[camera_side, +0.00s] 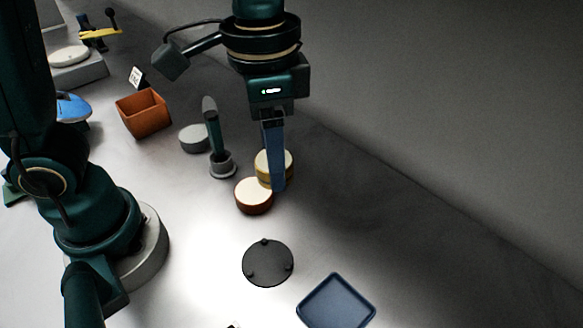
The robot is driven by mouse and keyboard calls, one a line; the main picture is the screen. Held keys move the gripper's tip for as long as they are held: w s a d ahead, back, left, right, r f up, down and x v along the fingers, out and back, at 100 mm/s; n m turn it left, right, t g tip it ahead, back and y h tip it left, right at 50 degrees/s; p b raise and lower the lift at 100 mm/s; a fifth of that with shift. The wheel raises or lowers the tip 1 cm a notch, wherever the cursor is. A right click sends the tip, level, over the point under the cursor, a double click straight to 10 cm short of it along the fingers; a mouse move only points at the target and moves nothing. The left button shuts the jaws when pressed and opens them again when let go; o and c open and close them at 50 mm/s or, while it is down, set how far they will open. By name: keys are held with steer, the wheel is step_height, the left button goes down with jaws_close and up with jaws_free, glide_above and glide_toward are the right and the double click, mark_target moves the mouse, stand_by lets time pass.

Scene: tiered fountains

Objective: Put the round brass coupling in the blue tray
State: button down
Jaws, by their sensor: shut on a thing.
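The round brass coupling (288,164), yellow-sided with a cream top, is at the lower end of my gripper (277,183). My gripper points down and is shut on it; the near blue finger covers its middle. The far finger is hidden. I cannot tell whether the coupling is on the table or just above it. The blue tray (337,302) is empty and lies flat at the bottom, right of centre, well apart from my gripper.
A copper-brown round piece (253,196) with a cream top sits close at the coupling's lower left. A dark disc (267,263) with small knobs lies left of the tray.

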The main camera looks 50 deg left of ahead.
steer(key=s+d+r+m, duration=0.2)
steer(key=s+d+r, duration=0.2)
steer(key=d+r, duration=0.55)
steer(key=w+a+f+n, duration=0.1)
steer(key=a+f+n, duration=0.2)
steer(key=a+f, duration=0.3)
steer(key=w+a+f+n, duration=0.1)
steer(key=a+f, duration=0.5)
steer(key=a, duration=0.6)
steer(key=shift+w+n, duration=0.2)
steer(key=shift+n, duration=0.7)
